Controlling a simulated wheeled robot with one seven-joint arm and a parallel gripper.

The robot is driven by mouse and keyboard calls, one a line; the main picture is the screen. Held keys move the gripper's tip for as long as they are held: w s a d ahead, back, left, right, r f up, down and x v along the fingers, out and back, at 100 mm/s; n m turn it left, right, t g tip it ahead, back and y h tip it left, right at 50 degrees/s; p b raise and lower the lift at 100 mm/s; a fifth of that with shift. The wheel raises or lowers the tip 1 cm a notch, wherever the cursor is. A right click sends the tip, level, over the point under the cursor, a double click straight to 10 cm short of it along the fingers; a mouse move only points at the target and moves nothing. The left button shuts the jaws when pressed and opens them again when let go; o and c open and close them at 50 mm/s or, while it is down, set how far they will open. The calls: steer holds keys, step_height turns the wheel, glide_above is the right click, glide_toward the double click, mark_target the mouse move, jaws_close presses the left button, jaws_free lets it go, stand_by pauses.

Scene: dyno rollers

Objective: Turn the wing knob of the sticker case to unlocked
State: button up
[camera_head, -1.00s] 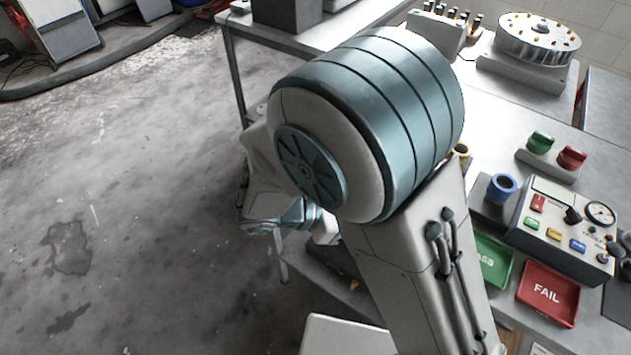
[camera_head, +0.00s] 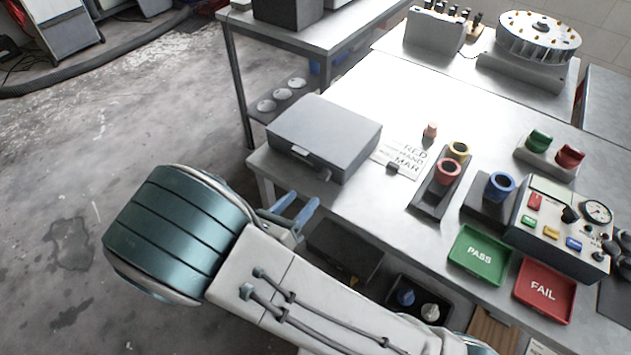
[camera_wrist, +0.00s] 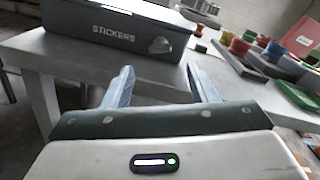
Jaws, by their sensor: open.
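The sticker case (camera_head: 328,130) is a closed grey box at the near left corner of the steel table. Its front carries the word STICKERS in the wrist view (camera_wrist: 112,22). The wing knob (camera_wrist: 160,45) is a small grey knob on the right part of that front; it also shows in the head view (camera_head: 324,174). It is too small to tell its lock position surely. My gripper (camera_head: 303,202) is open and empty, in front of the case and apart from it. In the wrist view its blue fingers (camera_wrist: 160,72) point at the case, with the knob between and beyond their tips.
A paper card (camera_head: 402,160) lies right of the case. Red, yellow and blue ring pieces, a green PASS tray (camera_head: 481,254), a red FAIL tray (camera_head: 546,292) and a control box (camera_head: 560,225) stand further right. Dark bins (camera_head: 418,300) sit below the table edge. Open floor lies left.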

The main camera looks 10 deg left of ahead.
mark_target(320, 180)
steer(key=x, duration=0.7)
